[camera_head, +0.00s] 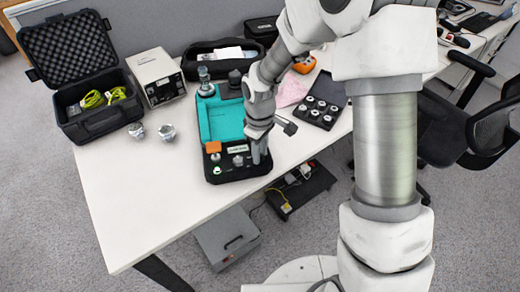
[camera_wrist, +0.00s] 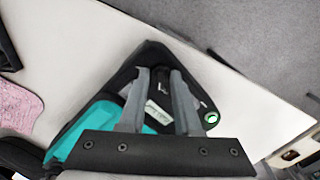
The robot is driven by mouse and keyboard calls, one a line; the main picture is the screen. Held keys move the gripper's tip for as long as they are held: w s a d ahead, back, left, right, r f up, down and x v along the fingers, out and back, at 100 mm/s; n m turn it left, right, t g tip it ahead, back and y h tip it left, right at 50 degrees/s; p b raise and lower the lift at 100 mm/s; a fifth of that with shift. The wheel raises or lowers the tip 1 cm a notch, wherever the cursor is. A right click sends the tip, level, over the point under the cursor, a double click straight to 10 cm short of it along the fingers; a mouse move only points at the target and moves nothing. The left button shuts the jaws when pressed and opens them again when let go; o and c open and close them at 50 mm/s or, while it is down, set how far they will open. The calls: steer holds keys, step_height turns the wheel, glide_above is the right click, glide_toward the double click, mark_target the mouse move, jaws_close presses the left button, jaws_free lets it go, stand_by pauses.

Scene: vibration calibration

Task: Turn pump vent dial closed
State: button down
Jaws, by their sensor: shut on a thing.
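The pump unit has a black base (camera_head: 235,177) and a teal top (camera_head: 222,120), and sits on the white table. My gripper (camera_head: 260,155) points down at its front right corner in the head view. In the wrist view my gripper (camera_wrist: 161,76) has its two fingers on either side of a small dark dial (camera_wrist: 161,79), shut on it. The dial's face and pointer are mostly hidden, so I cannot tell its angle. A green-ringed button (camera_wrist: 211,117) shows right of the fingers, and a pale label (camera_wrist: 156,112) shows between them.
An open black case (camera_head: 85,120), a white box (camera_head: 157,72) and a tray of weights (camera_head: 322,100) stand around. The table's left front is clear.

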steer(key=shift+n, duration=0.4)
steer(key=c, duration=0.6)
jaws_free()
steer(key=shift+r, duration=0.1)
step_height(320, 180, up, 17)
steer(key=p, duration=0.3)
steer(key=shift+r, duration=0.15)
